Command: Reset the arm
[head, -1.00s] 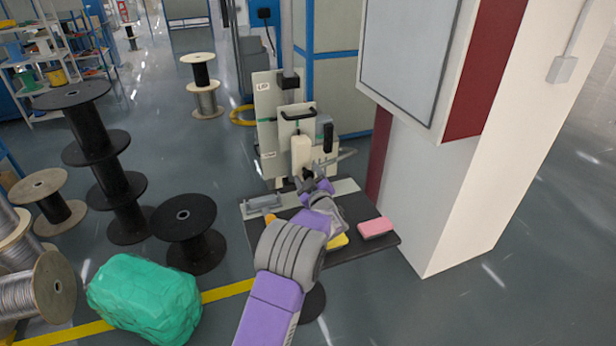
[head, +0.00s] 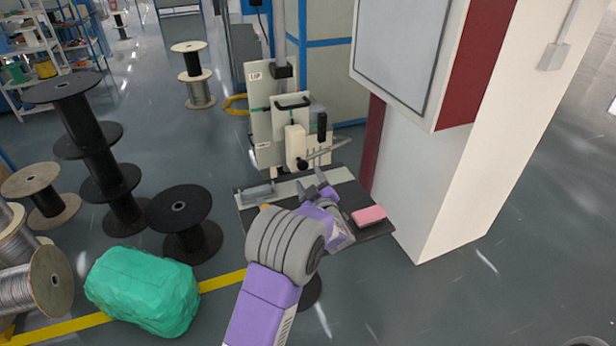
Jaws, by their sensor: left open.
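My left arm comes in from the bottom of the head view and reaches over the dark work table (head: 377,231). My left gripper (head: 324,190) is open above the table, in front of the cream bench machine (head: 296,145). I see nothing between its fingers, though the wrist hides part of them. A pink block (head: 369,215) lies on the table to the right of the gripper. A small orange-yellow thing just left of my wrist is mostly hidden by the arm. My right gripper is out of view.
A white pillar with a wall cabinet (head: 402,55) stands close on the right. Black cable spools (head: 180,215) and a green wrapped bundle (head: 144,290) stand on the floor at the left. A yellow floor line (head: 222,281) runs below the table.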

